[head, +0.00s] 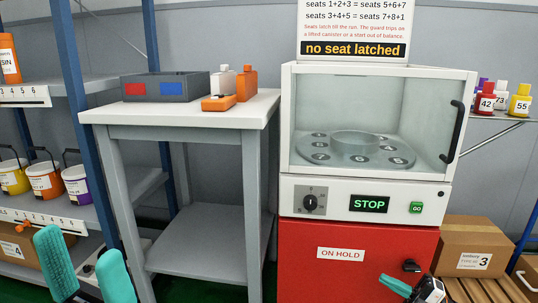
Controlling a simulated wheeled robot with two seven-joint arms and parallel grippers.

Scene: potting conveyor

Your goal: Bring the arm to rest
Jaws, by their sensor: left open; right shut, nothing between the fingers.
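My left gripper (80,243) is at the lower left of the head view. Its two teal fingers are spread wide, with nothing between them, in front of the lower shelf. My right gripper (410,288) is at the bottom right, partly cut off by the frame edge. Its fingers are together and hold nothing. It is in front of the red cabinet (340,275), near a black knob (411,265); whether it touches the cabinet cannot be told.
A white machine (365,190) with a clear guard stands on the cabinet; its sign reads "no seat latched". A grey table (190,112) carries a grey bin (165,88) and orange and white bottles (246,84). Shelves with pails (45,181) stand left, a carton (472,246) right.

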